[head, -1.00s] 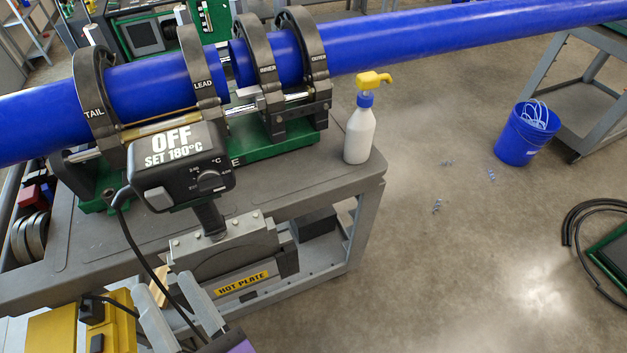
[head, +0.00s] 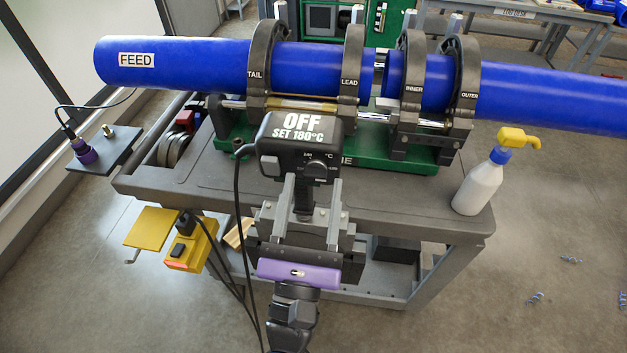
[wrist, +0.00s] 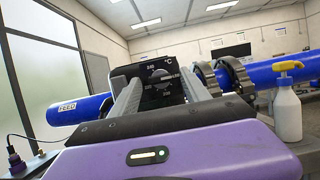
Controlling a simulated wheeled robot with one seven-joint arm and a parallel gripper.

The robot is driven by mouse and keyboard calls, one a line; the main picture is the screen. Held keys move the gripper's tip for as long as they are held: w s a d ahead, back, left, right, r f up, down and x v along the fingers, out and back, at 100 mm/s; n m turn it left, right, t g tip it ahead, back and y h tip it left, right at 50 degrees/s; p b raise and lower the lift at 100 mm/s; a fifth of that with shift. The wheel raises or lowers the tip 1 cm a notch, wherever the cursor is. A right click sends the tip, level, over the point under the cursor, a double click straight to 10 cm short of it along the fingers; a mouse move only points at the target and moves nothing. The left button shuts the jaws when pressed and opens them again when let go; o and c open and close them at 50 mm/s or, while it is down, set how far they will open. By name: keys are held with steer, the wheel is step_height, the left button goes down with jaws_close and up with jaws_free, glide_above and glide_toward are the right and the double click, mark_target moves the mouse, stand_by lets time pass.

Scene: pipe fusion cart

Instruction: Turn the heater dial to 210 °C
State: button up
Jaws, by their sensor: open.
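The heater's black control box (head: 298,133) stands at the cart's front edge. Its lit display reads OFF and SET 180°C. The round black dial (head: 316,169) is on the lower right of its face, with °C marks around it. I cannot tell whether the fingertips are touching the box.
A grey cart (head: 400,200) carries the green clamp machine with a blue pipe (head: 300,68) above and behind the box. A white spray bottle (head: 478,187) stands at the right corner. A black cable hangs left of the box. A yellow switch box (head: 190,246) is at lower left.

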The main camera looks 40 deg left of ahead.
steer(key=shift+w+a+r, duration=0.15)
steer(key=shift+w+a, duration=0.1)
steer(key=shift+w, duration=0.1)
steer(key=shift+c, duration=0.2)
jaws_close()
